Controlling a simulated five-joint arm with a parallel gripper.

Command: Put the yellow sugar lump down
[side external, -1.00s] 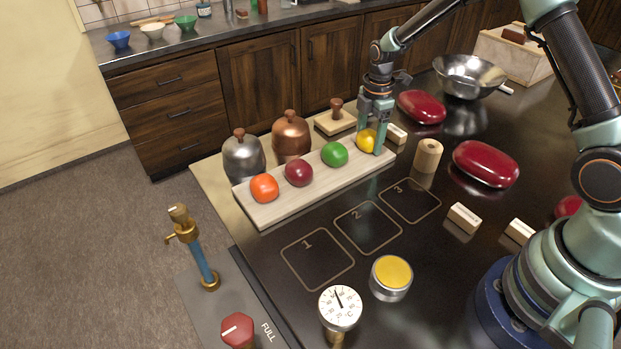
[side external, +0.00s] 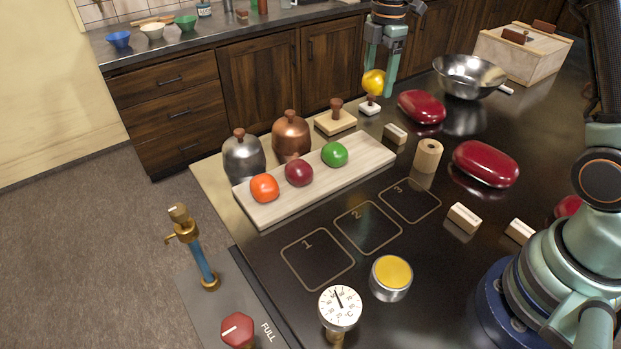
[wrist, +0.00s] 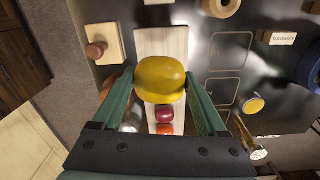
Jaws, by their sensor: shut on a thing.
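The yellow sugar lump (side external: 374,82) is a rounded yellow piece held in the air above the back end of the pale board (side external: 270,207). My gripper (side external: 379,88) is shut on it, with one finger on each side. In the wrist view the yellow lump (wrist: 160,79) sits between the two green fingers (wrist: 160,102), and the board (wrist: 162,42) lies below it. Three lumps, orange (side external: 264,187), dark red (side external: 299,173) and green (side external: 334,154), rest in a row on the board. The board's back end is bare.
Marked squares 1 (side external: 318,259), 2 (side external: 368,228) and 3 (side external: 410,200) are empty. Near the board stand a steel dome (side external: 243,158), a copper dome (side external: 291,139) and a wooden roll (side external: 427,156). Red lidded dishes (side external: 486,164) and a metal bowl (side external: 468,76) are to the right.

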